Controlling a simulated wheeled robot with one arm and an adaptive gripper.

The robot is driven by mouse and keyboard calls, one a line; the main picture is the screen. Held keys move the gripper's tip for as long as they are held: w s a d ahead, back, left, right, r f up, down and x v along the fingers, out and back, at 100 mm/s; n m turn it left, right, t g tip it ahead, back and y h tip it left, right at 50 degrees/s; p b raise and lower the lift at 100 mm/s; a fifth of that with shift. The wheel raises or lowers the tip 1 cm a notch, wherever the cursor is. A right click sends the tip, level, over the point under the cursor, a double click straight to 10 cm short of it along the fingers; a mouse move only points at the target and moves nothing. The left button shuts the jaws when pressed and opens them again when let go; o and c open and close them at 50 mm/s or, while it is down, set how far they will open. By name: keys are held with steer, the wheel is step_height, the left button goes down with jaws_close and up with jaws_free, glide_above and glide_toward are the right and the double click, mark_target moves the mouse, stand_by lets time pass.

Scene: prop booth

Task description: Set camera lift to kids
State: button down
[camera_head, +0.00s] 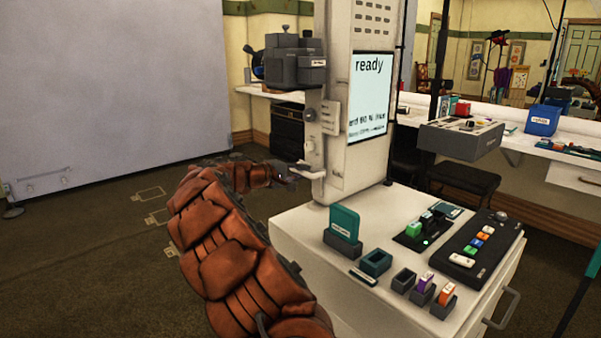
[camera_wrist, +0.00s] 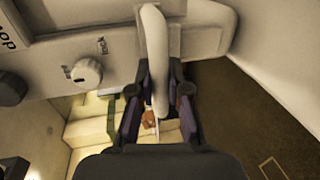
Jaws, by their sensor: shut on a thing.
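The camera lift is a pale column (camera_head: 342,150) with a dark camera unit (camera_head: 297,62) on its left side, near the upper part. A white handle (camera_head: 313,174) sticks out from the column below the camera. My gripper (camera_head: 287,172) is shut on this handle. In the wrist view the handle (camera_wrist: 155,45) runs down between the two fingers of my gripper (camera_wrist: 158,108). A round knob (camera_wrist: 88,72) with a "lock" label sits beside the handle. A screen (camera_head: 371,92) on the column reads "ready". A height mark for kids cannot be made out.
The white cabinet top (camera_head: 300,230) carries a teal block in a holder (camera_head: 343,228), small dark holders (camera_head: 404,281) and a button panel (camera_head: 474,246). A grey backdrop (camera_head: 110,90) stands at left. The floor (camera_head: 90,235) before it is clear.

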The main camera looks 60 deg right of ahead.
steer(key=shift+f, duration=0.4)
steer(key=c, duration=1.5)
jaws_free()
steer(key=shift+a, duration=0.1)
steer(key=o, duration=0.4)
steer(key=shift+r, duration=0.1)
steer(key=v, duration=1.2)
steer(key=shift+w, duration=0.1)
